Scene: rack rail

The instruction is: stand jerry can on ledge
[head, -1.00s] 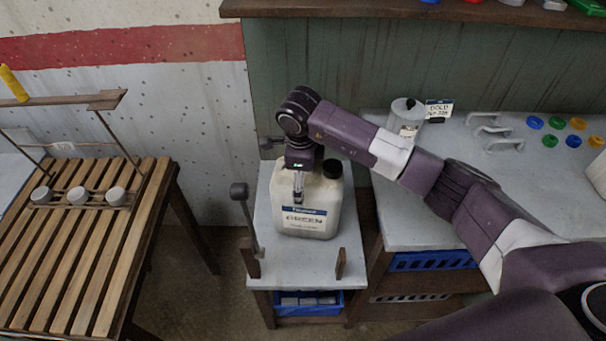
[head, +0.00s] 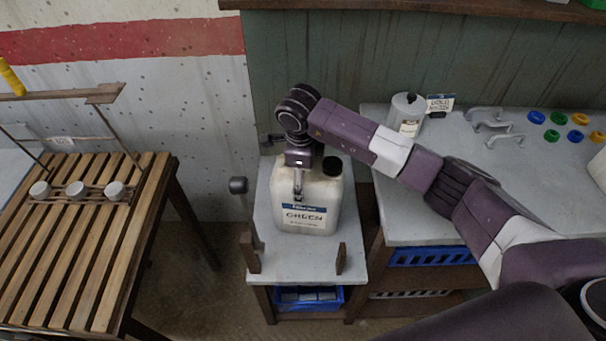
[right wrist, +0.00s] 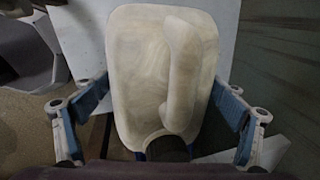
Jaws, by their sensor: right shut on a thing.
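My right gripper (head: 298,192) reaches down onto the can's upper part from behind the cap's left. In the right wrist view the can (right wrist: 150,75) fills the middle, its handle and dark cap facing the camera. The right gripper (right wrist: 160,92) has a blue-padded finger on each side of it and is shut on it. My left gripper is not in view.
Short wooden posts (head: 341,258) flank the stand's front, with a dark-knobbed lever (head: 239,186) on its left. A grey counter (head: 420,220) at right holds a lidded canister (head: 405,112), handles and coloured caps. A slatted table (head: 75,245) stands left, with floor between.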

